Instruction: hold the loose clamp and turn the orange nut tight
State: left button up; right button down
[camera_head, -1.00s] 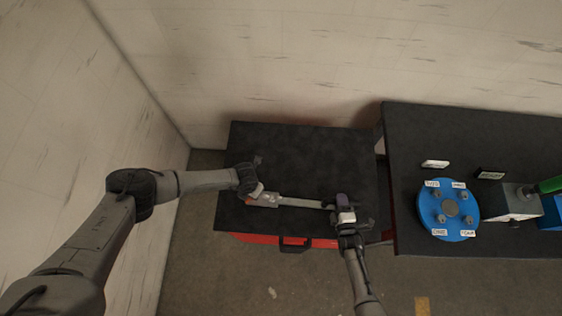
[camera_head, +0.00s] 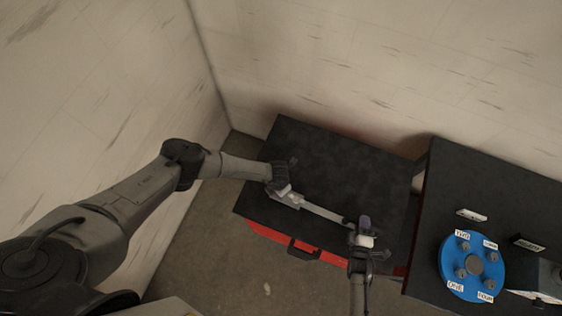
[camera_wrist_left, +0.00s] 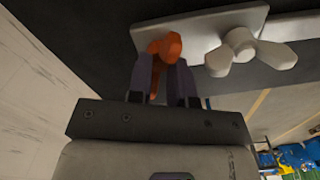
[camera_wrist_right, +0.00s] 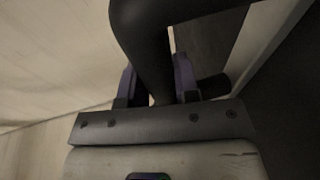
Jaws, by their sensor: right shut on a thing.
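The clamp (camera_head: 325,211) is a long pale metal bar over the black top of the left table. Its plate (camera_wrist_left: 205,30) shows in the left wrist view. The orange nut (camera_wrist_left: 172,46) is a winged nut on this plate. My left gripper (camera_wrist_left: 163,75) has its fingers on either side of the orange nut, with a gap left between them. In the head view the left gripper (camera_head: 285,188) is at the bar's left end. My right gripper (camera_wrist_right: 153,80) is shut on a thick dark handle (camera_wrist_right: 148,50) at the clamp's right end; the head view partly hides this grip.
A pale wing nut (camera_wrist_left: 240,45) sits beside the orange one. The black table (camera_head: 330,150) has a red front and free room behind the bar. A second table at right holds a blue disc (camera_head: 456,282) with labelled posts. Walls stand at left and behind.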

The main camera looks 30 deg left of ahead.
pick_arm(q)
grip_shut()
jog(key=shift+m, duration=0.6)
jog(key=m, duration=0.4)
jog(key=shift+m, duration=3.3)
jog(key=shift+o, duration=2.3)
grip_release()
notch_tip(320, 180, up, 12)
